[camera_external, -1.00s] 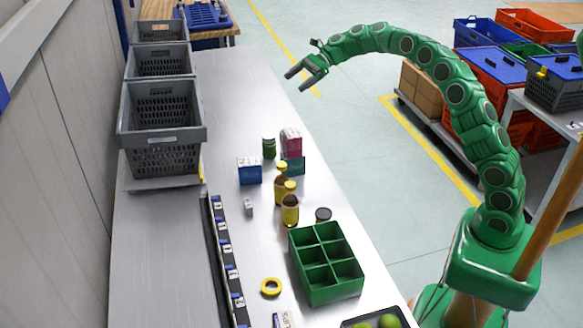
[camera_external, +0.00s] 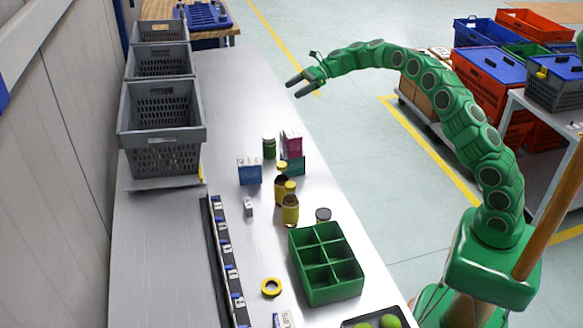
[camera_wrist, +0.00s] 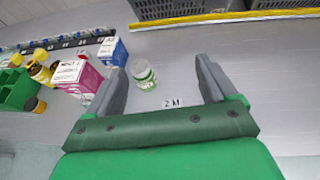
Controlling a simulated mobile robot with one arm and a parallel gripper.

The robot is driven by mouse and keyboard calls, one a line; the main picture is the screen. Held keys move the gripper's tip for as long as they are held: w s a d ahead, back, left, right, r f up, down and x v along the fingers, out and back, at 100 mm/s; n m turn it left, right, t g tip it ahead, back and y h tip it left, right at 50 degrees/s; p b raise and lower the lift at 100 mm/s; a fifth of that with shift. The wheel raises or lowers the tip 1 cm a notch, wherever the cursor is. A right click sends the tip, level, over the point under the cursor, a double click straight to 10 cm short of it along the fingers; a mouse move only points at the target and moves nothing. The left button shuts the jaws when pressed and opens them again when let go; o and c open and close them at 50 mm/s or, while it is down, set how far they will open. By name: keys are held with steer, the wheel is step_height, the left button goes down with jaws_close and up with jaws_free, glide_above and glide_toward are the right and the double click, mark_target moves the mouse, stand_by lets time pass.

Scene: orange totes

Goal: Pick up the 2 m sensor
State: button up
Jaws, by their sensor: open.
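My gripper (camera_external: 306,83) is open and empty, held high past the right edge of the bench in the external view. In the wrist view my gripper (camera_wrist: 160,85) looks down at the bench with its fingers wide apart. A small "2 M" marking (camera_wrist: 172,103) shows between the fingers near the palm; I cannot tell what it is on. A green-and-white jar (camera_wrist: 144,76) appears beside the left finger, well below. No thing is clearly recognisable as the sensor. A small grey-white block (camera_external: 249,207) stands on the bench beside the label rail.
Grey crates (camera_external: 163,140) line the far left. The bench's far middle is clear.

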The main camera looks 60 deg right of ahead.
glide_toward(281, 137)
steer(key=x, duration=0.2)
steer(key=shift+w+a, duration=0.1)
steer(key=shift+a, duration=0.35)
steer(key=shift+w+a+f, duration=0.25)
steer(key=shift+a+f, duration=0.05)
steer(key=shift+a, duration=0.05)
steer(key=shift+x, duration=3.4)
steer(key=c, duration=1.1)
steer(key=shift+o, duration=0.2)
steer(key=shift+r, duration=0.1)
